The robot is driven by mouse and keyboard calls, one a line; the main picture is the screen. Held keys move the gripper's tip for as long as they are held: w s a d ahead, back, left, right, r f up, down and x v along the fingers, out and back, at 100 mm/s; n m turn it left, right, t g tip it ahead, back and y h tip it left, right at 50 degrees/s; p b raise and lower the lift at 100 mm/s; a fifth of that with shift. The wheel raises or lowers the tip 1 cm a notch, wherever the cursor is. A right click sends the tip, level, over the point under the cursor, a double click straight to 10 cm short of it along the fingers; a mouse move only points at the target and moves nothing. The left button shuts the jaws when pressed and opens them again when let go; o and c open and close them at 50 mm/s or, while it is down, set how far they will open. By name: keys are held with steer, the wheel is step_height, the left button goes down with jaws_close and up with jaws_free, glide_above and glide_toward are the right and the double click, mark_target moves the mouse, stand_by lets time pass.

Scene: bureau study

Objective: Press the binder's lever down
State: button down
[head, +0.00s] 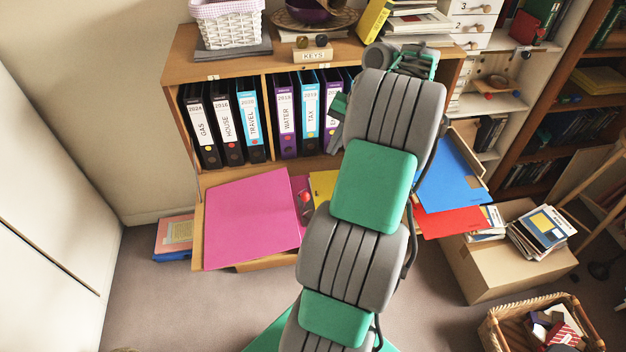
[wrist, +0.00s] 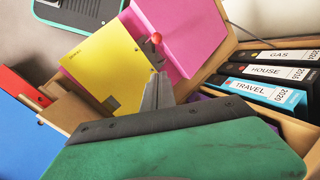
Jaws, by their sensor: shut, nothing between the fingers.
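A red-knobbed lever (head: 304,197) stands up between a pink sheet or cover (head: 250,218) and a yellow sheet (head: 323,184), low in front of the shelf. In the wrist view the red knob (wrist: 157,38) sits at the edge of the yellow sheet (wrist: 110,62), beside the pink surface (wrist: 185,30). My gripper (wrist: 160,76) shows there as grey fingers, shut and empty. In the picture its tips are just below the knob; I cannot tell whether they touch the lever. In the head view my arm hides part of the yellow sheet and the binder under the lever.
Upright binders (head: 228,118) fill the shelf behind, close to my gripper. Blue (head: 447,172) and red (head: 450,221) folders lie right of my arm. A cardboard box (head: 510,262) with books stands at the right, a wicker basket (head: 540,312) in front.

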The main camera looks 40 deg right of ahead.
steer(key=s+a+b+x, duration=0.1)
steer(key=a+b+x, duration=0.1)
steer(key=x, duration=1)
steer(key=shift+a, duration=0.3)
steer(key=shift+s+a, duration=0.1)
